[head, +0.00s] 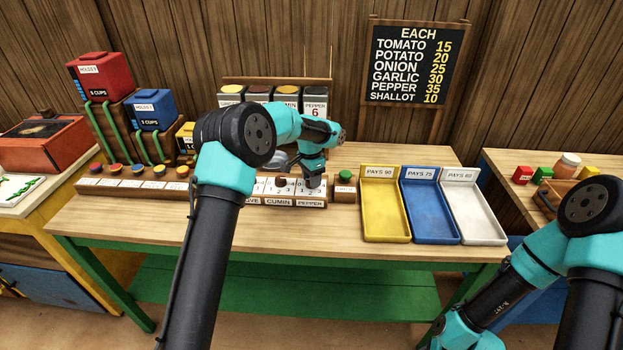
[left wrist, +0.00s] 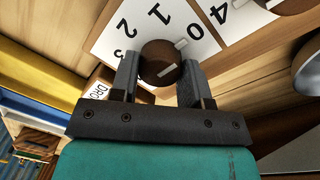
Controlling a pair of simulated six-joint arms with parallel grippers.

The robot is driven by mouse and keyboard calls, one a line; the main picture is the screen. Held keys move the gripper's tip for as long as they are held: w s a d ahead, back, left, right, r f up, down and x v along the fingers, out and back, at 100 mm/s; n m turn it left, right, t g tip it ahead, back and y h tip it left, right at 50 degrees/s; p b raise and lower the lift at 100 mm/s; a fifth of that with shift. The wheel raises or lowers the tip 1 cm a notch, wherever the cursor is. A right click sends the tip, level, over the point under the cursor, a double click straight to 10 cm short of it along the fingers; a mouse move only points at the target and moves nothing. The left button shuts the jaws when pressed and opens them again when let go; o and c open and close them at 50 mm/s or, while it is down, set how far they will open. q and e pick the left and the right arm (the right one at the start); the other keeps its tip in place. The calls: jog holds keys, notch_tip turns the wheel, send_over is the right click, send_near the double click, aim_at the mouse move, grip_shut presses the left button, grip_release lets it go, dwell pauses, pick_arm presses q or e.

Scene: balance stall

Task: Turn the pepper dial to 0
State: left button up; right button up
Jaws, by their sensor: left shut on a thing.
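My left gripper (left wrist: 160,75) is shut on the knob, one finger on each side. A white pointer mark on the knob lies toward the 0. In the head view my left gripper (head: 313,184) is down at the dial row, above the PEPPER label (head: 310,204), and hides the knob. My right arm is at the lower right of the head view; its gripper is out of view.
A neighbouring dial (left wrist: 290,6) is close by in the wrist view. A green button (head: 345,175) stands right of the dials. Yellow (head: 384,212), blue (head: 428,215) and white (head: 475,220) trays lie farther right. Canisters, one labelled PEPPER 6 (head: 315,108), stand behind.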

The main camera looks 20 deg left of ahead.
dwell(0.4)
pick_arm(q)
jog(key=o, duration=0.9)
jog(key=r, duration=1.1)
jog(key=w+a+r, duration=0.1)
jog(key=r, duration=0.5)
jog(key=shift+r, duration=0.25)
